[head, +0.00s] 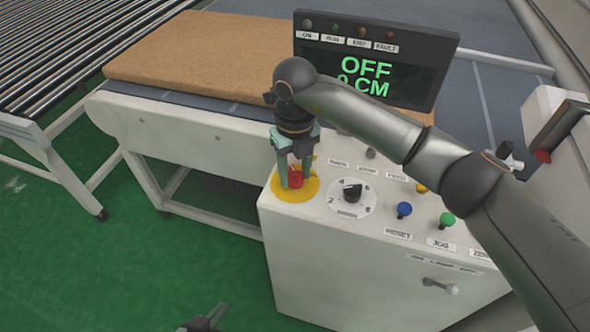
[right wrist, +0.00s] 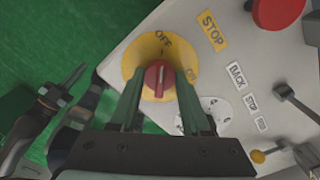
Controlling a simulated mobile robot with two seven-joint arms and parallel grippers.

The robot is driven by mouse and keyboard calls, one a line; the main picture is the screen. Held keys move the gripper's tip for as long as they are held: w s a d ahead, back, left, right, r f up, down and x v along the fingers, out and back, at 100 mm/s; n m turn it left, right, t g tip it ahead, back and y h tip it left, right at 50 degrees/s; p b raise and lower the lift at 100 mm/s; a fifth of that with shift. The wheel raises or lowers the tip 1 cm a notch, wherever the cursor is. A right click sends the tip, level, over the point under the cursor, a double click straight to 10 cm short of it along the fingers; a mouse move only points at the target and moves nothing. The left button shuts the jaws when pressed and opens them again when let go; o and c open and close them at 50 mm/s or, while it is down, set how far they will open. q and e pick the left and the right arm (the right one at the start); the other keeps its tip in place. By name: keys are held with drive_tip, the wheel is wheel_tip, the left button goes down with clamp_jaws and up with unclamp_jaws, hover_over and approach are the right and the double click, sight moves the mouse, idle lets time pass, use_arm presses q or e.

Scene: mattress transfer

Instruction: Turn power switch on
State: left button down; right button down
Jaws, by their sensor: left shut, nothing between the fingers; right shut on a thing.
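The power switch is a red knob (head: 296,177) on a yellow round plate (head: 283,193) at the near left corner of the white control box. In the right wrist view the knob (right wrist: 158,79) has its ridge pointing up toward the OFF label (right wrist: 163,37); the ON label (right wrist: 191,74) is to its right. My right gripper (head: 294,184) points down with its fingers shut on the knob's two sides. My left gripper (head: 207,319) is shut and empty at the bottom edge, low and away from the box. The display (head: 367,76) reads OFF and 0 CM.
A dial (head: 353,192), a blue button (head: 404,210) and a green button (head: 447,220) sit beside the switch. A large red stop button (right wrist: 278,10) shows in the wrist view. A brown mattress (head: 200,55) lies on the conveyor behind. Green floor is clear at left.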

drive_tip(key=shift+m, duration=0.3)
drive_tip(key=m, duration=0.3)
drive_tip(key=shift+m+b, duration=0.3)
drive_tip(key=shift+b, duration=0.1)
drive_tip(key=m, duration=0.4)
drive_tip(key=shift+m+b, duration=0.3)
drive_tip(key=m, duration=0.4)
drive_tip(key=shift+m, duration=0.3)
drive_tip(key=shift+m+b, duration=0.4)
drive_tip(key=shift+m, duration=1.8)
drive_tip(key=shift+c, duration=1.8)
unclamp_jaws()
